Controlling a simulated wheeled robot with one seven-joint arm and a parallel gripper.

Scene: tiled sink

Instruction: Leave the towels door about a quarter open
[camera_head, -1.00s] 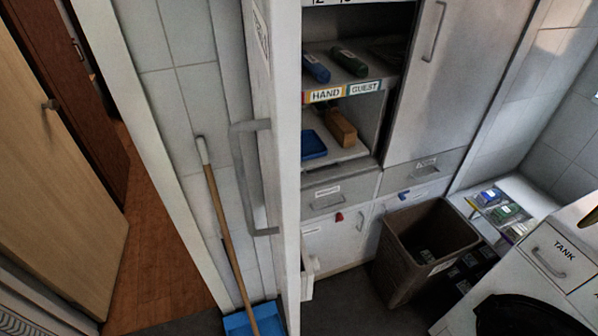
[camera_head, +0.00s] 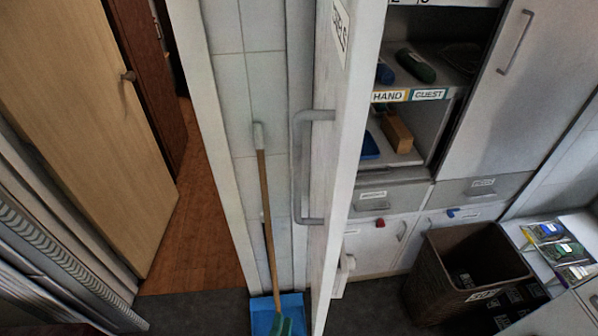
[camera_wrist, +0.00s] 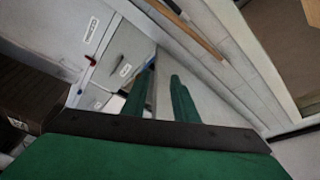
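The towels door (camera_head: 352,130) is a tall white panel standing well open, seen nearly edge-on in the head view. Its label, partly readable as "...ELS" (camera_head: 340,32), is on the left-hand face. A grey bar handle (camera_head: 300,168) is on that face too. Shelves behind it are exposed. My gripper (camera_wrist: 163,85) shows in the wrist view as two green fingers held apart. A narrow grey strip shows between them; I cannot tell whether it is the door or whether they touch it. I cannot make out my gripper surely in the head view.
A broom (camera_head: 264,190) leans on the tiled wall left of the door, over a blue dustpan (camera_head: 262,312). A brown bin (camera_head: 470,262) stands right of the door. A wooden door (camera_head: 90,110) is at the far left. Dark floor lies between the door and bin.

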